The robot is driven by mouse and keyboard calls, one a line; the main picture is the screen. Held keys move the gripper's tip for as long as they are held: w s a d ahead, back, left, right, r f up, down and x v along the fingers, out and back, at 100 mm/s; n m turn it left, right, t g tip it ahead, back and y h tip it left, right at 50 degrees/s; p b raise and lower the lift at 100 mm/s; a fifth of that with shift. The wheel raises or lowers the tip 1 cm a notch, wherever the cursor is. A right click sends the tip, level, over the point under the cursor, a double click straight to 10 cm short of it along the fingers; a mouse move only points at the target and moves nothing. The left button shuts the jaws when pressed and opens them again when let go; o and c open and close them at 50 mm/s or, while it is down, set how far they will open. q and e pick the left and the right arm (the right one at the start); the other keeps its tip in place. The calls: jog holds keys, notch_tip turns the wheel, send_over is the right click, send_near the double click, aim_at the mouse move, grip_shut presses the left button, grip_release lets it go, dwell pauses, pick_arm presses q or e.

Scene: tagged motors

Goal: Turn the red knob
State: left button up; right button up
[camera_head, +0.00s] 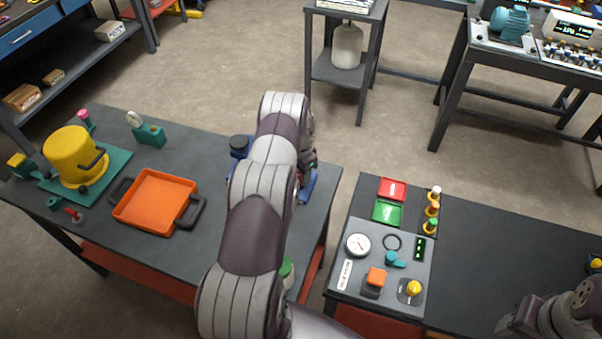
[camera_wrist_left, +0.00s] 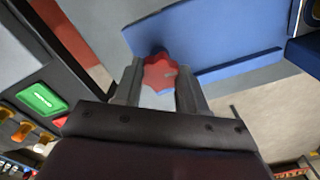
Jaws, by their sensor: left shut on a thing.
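The red knob (camera_wrist_left: 160,73) shows in the left wrist view, a lobed red handle in front of a blue part (camera_wrist_left: 215,40). My left gripper (camera_wrist_left: 158,84) has one finger on each side of the knob and is shut on it. In the head view my left arm covers the knob and the gripper; only bits of the blue device (camera_head: 308,187) show beside the arm. My right arm shows at the bottom right corner of the head view, but its gripper fingers cannot be made out.
An orange tray (camera_head: 155,200) and a yellow pot (camera_head: 74,157) on a green base (camera_head: 108,172) are on the left table. A control panel (camera_head: 372,262) with buttons, a gauge and lamps is on the right table. A gap separates the two tables.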

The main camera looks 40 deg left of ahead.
pick_arm(q)
jog(key=shift+f+b, duration=0.3)
jog(key=shift+b, duration=0.25)
jog(key=shift+r+n, duration=0.1)
jog(key=shift+n, duration=0.2)
jog(key=shift+r, duration=0.25)
jog(key=o, duration=1.1)
jog(key=shift+c, duration=0.2)
notch_tip(320, 180, up, 13)
jog(key=b, duration=0.3)
jog(key=shift+f+b, duration=0.2)
jog(key=shift+b, duration=0.15)
